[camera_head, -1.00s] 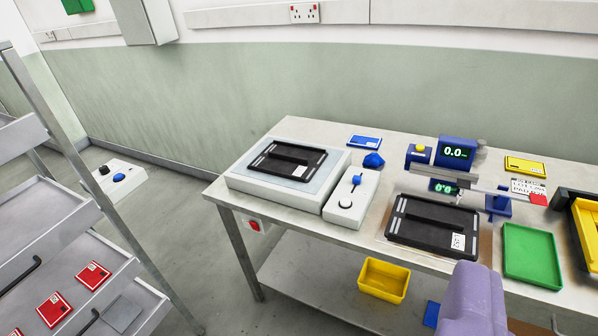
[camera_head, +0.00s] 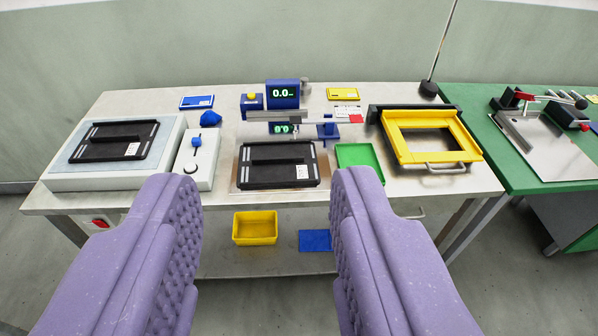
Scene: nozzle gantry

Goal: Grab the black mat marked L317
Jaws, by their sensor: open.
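Two black mats with white labels lie on the pale bench, and I cannot read either label for sure. One black mat (camera_head: 279,175) lies on a brown board at the bench's middle front. The other black mat (camera_head: 110,143) lies on a raised white slab (camera_head: 62,179) at the left. My gripper (camera_head: 257,178) is open and empty. Its two purple, studded fingers come in from the bottom edge, wide apart, with the middle mat showing beyond and between their tips. Neither finger appears to touch a mat.
A white control box (camera_head: 198,171) stands between the mats. Blue gauges with displays (camera_head: 283,94) stand behind the middle mat. A green tray (camera_head: 359,155) and a yellow frame (camera_head: 437,158) are to its right. A yellow bin (camera_head: 255,227) sits on the lower shelf.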

